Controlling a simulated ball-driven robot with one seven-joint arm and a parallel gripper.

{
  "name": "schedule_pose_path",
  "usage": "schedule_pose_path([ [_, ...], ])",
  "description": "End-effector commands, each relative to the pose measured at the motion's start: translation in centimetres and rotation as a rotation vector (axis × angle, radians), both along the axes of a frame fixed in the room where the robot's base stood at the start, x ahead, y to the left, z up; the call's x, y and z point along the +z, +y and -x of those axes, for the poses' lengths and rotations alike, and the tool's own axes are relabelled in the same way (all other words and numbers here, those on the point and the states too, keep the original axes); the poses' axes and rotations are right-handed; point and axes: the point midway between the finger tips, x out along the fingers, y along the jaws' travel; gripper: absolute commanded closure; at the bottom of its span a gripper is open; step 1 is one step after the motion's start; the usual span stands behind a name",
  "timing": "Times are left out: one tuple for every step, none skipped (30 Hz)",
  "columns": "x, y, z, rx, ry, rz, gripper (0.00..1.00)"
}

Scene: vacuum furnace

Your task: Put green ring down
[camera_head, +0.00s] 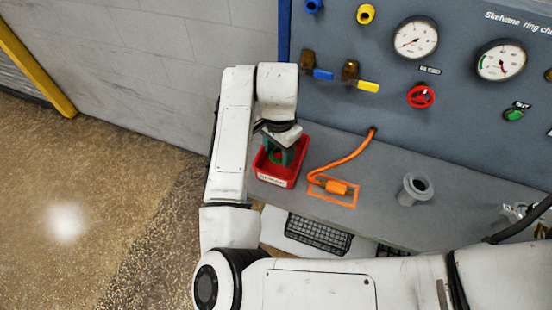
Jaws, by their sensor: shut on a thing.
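The green ring (277,157) shows in the head view just below my gripper (281,141), over the red bin (277,181). My gripper is shut on the green ring, pointing down at the bin. The fingers and part of the ring are hidden by my wrist. I cannot tell whether the ring touches the bin floor. The bin stands on the grey bench (385,188) at its left end and has a white label on its front.
An orange hose ends in an orange connector (338,187) inside an orange outline right of the bin. A grey flanged pipe piece (414,190) stands farther right. A black wire basket (318,235) sits below the bench front.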

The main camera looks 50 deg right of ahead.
Motion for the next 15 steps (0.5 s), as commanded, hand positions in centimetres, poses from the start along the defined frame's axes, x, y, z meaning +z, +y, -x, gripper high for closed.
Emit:
schedule_pose_path([
  [-0.7,0.1,0.0,0.002,0.003,-0.002,0.75],
  [-1.2,0.1,0.0,0.003,0.001,-0.001,0.75],
  [-1.7,0.1,0.0,0.003,0.001,-0.001,0.75],
  [-2.0,0.1,0.0,0.002,0.001,-0.001,0.75],
  [-2.3,0.0,0.0,0.002,0.001,0.000,0.75],
  [-2.5,0.0,0.0,0.002,0.001,0.000,0.75],
  [-2.7,0.0,0.0,0.002,0.001,0.000,0.75],
  [-2.8,0.0,0.0,0.002,0.001,0.000,0.75],
  [-3.1,0.0,0.0,0.001,0.001,-0.001,0.75],
  [-3.4,0.0,0.0,0.001,0.000,-0.001,0.75],
  [-3.8,0.0,0.0,0.001,0.000,-0.001,0.75],
  [-4.3,0.1,0.0,0.002,0.001,-0.002,0.75],
  [-4.7,0.1,0.0,0.002,0.001,-0.002,0.75],
  [-5.1,0.1,0.0,0.003,0.001,-0.001,0.75],
  [-5.7,0.1,0.0,0.003,0.002,-0.001,0.75],
])
